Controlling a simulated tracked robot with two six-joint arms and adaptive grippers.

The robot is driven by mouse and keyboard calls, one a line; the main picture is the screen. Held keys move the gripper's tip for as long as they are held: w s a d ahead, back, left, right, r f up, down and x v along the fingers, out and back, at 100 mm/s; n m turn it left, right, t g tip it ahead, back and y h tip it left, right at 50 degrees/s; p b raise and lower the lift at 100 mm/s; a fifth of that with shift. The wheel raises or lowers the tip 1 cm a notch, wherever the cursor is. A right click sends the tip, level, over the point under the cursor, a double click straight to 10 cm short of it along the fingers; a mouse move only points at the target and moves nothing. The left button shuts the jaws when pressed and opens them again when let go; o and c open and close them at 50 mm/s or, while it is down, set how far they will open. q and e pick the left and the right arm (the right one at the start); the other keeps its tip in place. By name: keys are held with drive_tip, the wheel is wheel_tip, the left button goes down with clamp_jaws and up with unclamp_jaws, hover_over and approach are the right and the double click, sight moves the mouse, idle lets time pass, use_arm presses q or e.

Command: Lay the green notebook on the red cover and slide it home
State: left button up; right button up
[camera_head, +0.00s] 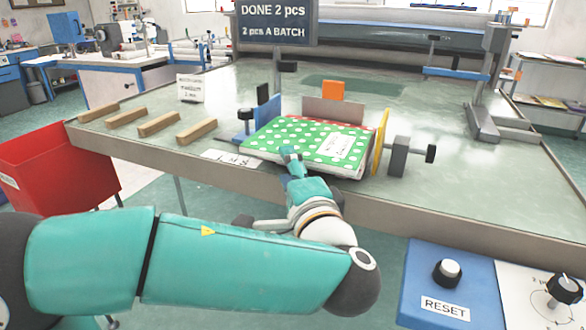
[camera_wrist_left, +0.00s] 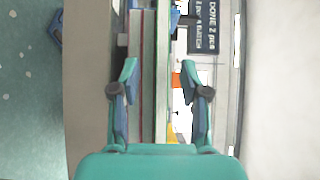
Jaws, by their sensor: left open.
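My left gripper (camera_head: 291,160) is at the notebook's near edge. In the left wrist view, its two fingers (camera_wrist_left: 161,78) are apart, with layered edges including a red line (camera_wrist_left: 138,35) between them. Contact cannot be told. My right gripper is not in view.
A blue stop (camera_head: 266,108), a brown back plate (camera_head: 333,112), an orange block (camera_head: 333,91) and a yellow plate (camera_head: 380,142) with a grey clamp (camera_head: 398,157) surround the notebook. Wooden bars (camera_head: 158,124) lie left. A red bin (camera_head: 60,165) stands off the table. The table's right is clear.

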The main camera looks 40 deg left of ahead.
use_arm(q)
drive_tip(key=shift+s+d+b, duration=0.25)
drive_tip(key=shift+s, duration=0.85)
drive_tip(key=shift+s+d+b, duration=0.25)
drive_tip(key=shift+s, duration=0.85)
drive_tip(key=w+d+f+m+g+h, duration=0.1)
drive_tip(key=d+f+m+g+h, duration=0.2)
drive_tip(key=f, duration=1.1)
drive_tip(key=d+f+m+g+h, duration=0.1)
drive_tip(key=f+g+h, duration=0.25)
drive_tip(key=f, duration=0.95)
drive_tip(key=s+d+f+n+g+h, duration=0.1)
drive_tip(key=s+d+f+n+h, duration=0.35)
drive_tip(key=f, duration=0.55)
drive_tip(key=s+d+f+n+g+h, duration=0.25)
drive_tip(key=d+f+n+h, duration=0.2)
drive_tip(key=f, duration=0.55)
drive_tip(key=s+d+f+n+g+h, duration=0.1)
drive_tip(key=s+d+f+n+h, duration=0.3)
drive_tip(key=f, duration=0.6)
wheel_tip(320, 180, up, 19)
drive_tip(key=p, duration=1.9)
drive_tip(key=shift+t+y+p, duration=0.3)
drive_tip(key=shift+y+p, duration=0.1)
drive_tip(key=shift+y, duration=0.05)
